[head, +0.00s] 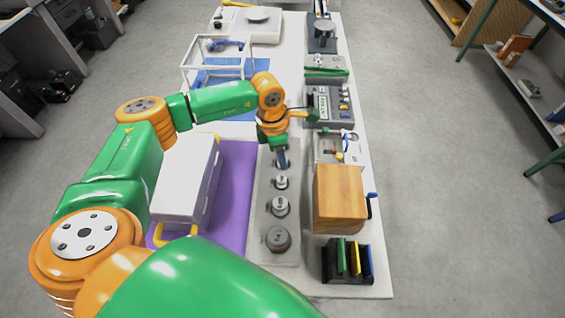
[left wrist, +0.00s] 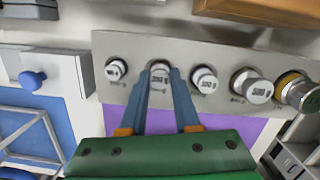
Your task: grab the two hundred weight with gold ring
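A row of metal weights stands on a grey strip; in the left wrist view, a small weight (left wrist: 115,70) is at the left, and a weight (left wrist: 160,78) with a label resembling 200 stands between my finger tips. To its right are another similar weight (left wrist: 204,80), a larger weight (left wrist: 252,86), and the largest, with a gold-coloured band (left wrist: 300,92). No gold ring is clear on the weight between my fingers. My left gripper (head: 282,163) points down over the row, also in the wrist view (left wrist: 161,74); its fingers are apart, one each side of that weight. My right gripper is out of view.
The grey strip (head: 262,190) lies beside a purple mat (head: 238,165) with a white case (head: 183,182) on it. A wooden block (head: 339,195) and a black rack (head: 330,262) stand on the right. A white frame (head: 190,68) is farther back.

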